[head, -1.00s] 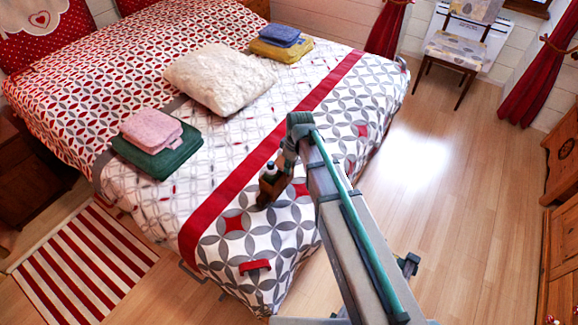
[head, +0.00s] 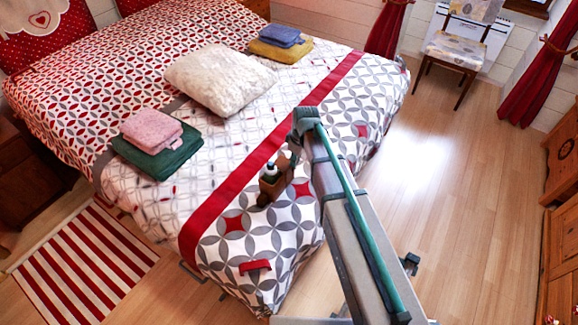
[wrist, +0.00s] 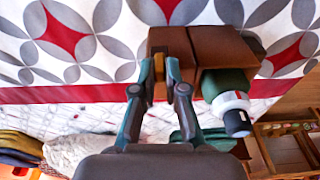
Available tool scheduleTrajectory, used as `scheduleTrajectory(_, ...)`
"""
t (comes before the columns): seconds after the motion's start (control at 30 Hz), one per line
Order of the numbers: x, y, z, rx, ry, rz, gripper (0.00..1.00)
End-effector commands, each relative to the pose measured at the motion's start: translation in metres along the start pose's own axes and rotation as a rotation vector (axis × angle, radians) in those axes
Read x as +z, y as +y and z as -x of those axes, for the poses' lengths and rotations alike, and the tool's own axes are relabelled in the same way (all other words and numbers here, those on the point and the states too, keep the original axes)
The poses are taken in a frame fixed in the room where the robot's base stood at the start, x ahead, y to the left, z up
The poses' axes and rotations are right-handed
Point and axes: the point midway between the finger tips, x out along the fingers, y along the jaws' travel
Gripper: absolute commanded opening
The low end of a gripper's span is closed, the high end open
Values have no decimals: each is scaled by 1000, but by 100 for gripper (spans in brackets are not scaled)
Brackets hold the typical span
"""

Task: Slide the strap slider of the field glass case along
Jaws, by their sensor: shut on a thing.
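The brown field glass case (head: 278,186) lies on the foot end of the bed, and it also shows in the wrist view (wrist: 222,48). A dark green piece with a white ring and black end (wrist: 231,104) sits against the case. My gripper (wrist: 160,68) is at the left side of the case in the wrist view, its two fingers closed around a small tan-brown piece, seemingly the strap slider (wrist: 160,88). The fingers partly hide this piece, and the strap cannot be made out clearly. In the head view my arm hides part of the gripper.
The case rests on the patterned bedspread (head: 215,262). A cream cushion (head: 220,78), pink towel (head: 151,131) over green towel (head: 160,158), and blue and yellow towels (head: 280,42) lie farther back. Floor is clear at right.

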Motion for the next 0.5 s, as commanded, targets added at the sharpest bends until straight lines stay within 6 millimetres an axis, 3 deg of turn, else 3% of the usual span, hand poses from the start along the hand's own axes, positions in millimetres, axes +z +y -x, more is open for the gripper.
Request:
scheduleTrajectory(0.07,-1,6,0,1,0,-1,0)
scheduleTrajectory(0.1,0,4,0,1,0,0,18)
scheduleTrajectory(0.23,0,4,0,1,0,0,38)
scheduleTrajectory(0.5,0,3,1,0,0,0,38)
